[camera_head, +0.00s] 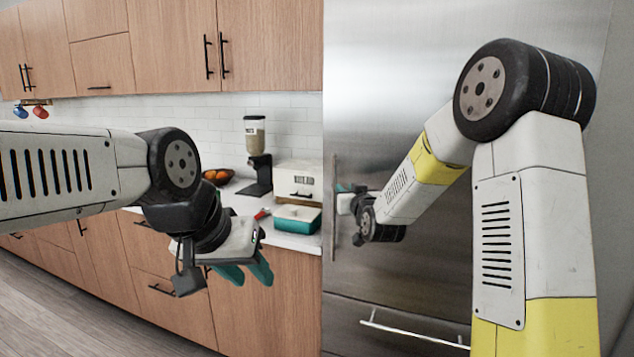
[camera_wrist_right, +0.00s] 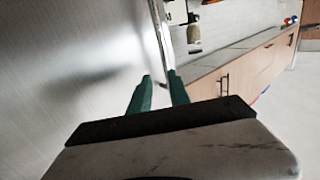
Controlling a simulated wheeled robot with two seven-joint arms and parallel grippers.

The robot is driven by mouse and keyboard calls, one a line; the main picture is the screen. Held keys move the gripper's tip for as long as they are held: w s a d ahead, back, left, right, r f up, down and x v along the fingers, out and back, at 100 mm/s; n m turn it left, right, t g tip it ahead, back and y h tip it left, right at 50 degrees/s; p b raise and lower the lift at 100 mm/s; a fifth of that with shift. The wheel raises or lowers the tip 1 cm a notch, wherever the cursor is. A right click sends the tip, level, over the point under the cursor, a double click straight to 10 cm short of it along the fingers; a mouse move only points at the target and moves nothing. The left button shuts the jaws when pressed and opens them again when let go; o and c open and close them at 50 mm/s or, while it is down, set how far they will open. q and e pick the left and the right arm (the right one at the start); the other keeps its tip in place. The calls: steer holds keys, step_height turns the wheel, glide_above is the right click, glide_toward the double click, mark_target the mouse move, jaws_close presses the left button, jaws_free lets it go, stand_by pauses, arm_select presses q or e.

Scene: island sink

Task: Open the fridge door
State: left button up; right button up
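The stainless steel fridge door (camera_head: 395,75) fills the middle and right of the head view and looks closed. Its long vertical handle (camera_head: 335,215) runs along the door's left edge. In the right wrist view the handle (camera_wrist_right: 161,35) stretches away ahead of the fingers. My right gripper (camera_head: 345,188) is at the handle; its green fingers (camera_wrist_right: 160,76) are apart, with the handle's near part between or just beyond their tips. I cannot tell whether they touch it. My left gripper (camera_head: 252,278) hangs in front of the lower cabinets, fingers slightly apart and empty.
A lower drawer handle (camera_head: 412,335) crosses the fridge below the door. Left of the fridge, a counter (camera_head: 290,238) holds a teal container (camera_head: 297,219), a white toaster (camera_head: 298,180), a dispenser (camera_head: 256,150) and a fruit bowl (camera_head: 218,177). Wooden floor (camera_head: 60,310) lies open at left.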

mark_target(335, 183)
steer(key=shift+t, duration=0.3)
steer(key=x, duration=0.4)
steer(key=a+x, duration=0.1)
steer(key=x, duration=0.4)
steer(key=shift+s+a+f, duration=0.1)
steer(key=shift+a+f, duration=0.1)
jaws_close()
stand_by(0.9)
